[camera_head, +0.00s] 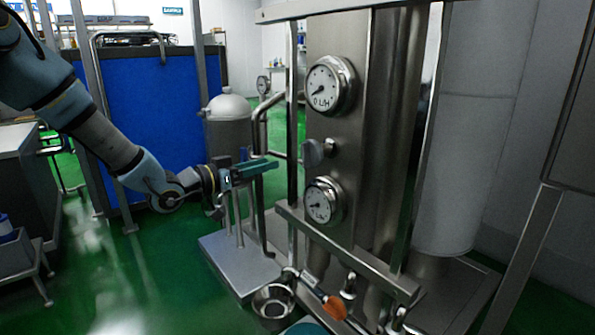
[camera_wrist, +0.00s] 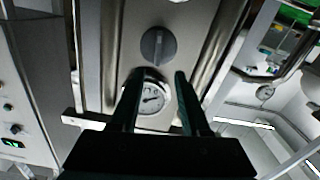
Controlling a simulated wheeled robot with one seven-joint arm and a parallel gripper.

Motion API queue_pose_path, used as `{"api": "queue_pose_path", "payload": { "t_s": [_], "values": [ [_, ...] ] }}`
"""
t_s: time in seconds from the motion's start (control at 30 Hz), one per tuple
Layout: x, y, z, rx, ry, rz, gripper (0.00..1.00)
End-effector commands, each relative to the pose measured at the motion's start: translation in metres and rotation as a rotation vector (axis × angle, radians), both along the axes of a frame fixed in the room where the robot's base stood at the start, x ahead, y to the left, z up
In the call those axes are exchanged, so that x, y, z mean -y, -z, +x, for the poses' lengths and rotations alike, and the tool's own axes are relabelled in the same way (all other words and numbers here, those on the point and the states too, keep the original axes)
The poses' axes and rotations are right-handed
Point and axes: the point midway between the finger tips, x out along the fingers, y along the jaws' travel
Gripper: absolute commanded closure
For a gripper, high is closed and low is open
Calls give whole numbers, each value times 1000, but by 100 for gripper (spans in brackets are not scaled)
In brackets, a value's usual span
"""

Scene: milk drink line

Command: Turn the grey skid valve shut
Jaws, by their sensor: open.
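The grey valve knob (camera_head: 313,153) sits on the steel skid panel (camera_head: 342,130), between an upper and a lower dial gauge. In the wrist view the round grey knob (camera_wrist: 157,46) shows a raised grip bar standing close to upright. My gripper (camera_head: 270,165) is left of the knob in the head view, apart from it, with its fingers towards the panel. In the wrist view my gripper (camera_wrist: 159,74) is open and empty; the knob lies beyond its fingertips. The lower gauge (camera_wrist: 152,98) shows between the fingers.
The upper gauge (camera_head: 326,86) and lower gauge (camera_head: 322,202) stick out from the panel. A vertical steel post (camera_head: 292,120) stands near my gripper. An orange handle (camera_head: 335,307) and a steel bowl (camera_head: 273,300) are low in front.

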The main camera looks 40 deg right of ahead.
Motion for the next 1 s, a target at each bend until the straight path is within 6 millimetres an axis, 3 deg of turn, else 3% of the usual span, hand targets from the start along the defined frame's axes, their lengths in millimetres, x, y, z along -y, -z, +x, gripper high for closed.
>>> {"api": "queue_pose_path", "payload": {
  "t_s": [0.6,1.0],
  "values": [
    [95,-2,-8,0,7,-11,54],
    [107,-1,-8,0,6,-9,54]
  ]
}}
